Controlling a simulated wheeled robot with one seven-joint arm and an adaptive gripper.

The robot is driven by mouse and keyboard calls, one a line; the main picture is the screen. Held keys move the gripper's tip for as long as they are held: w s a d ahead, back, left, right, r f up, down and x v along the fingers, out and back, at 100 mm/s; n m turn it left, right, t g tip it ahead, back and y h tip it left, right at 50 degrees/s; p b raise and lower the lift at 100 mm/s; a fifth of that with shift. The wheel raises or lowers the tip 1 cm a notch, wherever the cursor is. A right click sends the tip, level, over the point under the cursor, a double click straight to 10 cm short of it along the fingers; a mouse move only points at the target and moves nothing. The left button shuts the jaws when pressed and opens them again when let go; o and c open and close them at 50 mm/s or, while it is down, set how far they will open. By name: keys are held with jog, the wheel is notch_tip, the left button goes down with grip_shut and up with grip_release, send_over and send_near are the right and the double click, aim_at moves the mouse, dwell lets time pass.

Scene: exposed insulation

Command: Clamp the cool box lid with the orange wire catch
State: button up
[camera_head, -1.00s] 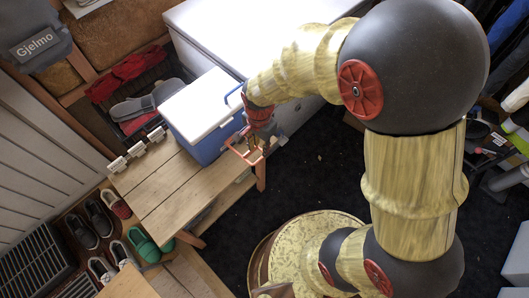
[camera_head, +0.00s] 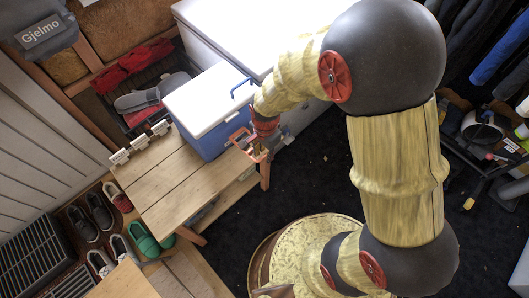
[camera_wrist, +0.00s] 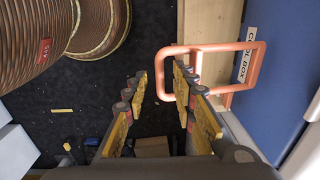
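The blue cool box (camera_head: 212,137) with its white lid (camera_head: 205,98) stands on the wooden bench in the head view. The lid lies on the box. The orange wire catch (camera_head: 238,138) sticks out from the box's front side, in a raised position. In the wrist view the catch (camera_wrist: 207,49) is a rounded loop beside the "COOL BOX" label (camera_wrist: 246,56). My gripper (camera_wrist: 160,83) is open. The loop's outer bar appears between its fingers, with the right finger overlapping the loop. Contact cannot be told. In the head view my gripper (camera_head: 262,148) is beside the box.
The wooden bench (camera_head: 170,190) has bare room left of the box. A white chest (camera_head: 250,30) stands behind it. Dark floor (camera_head: 310,185) lies to the right.

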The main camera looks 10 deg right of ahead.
jog(key=shift+c, duration=0.7)
grip_shut()
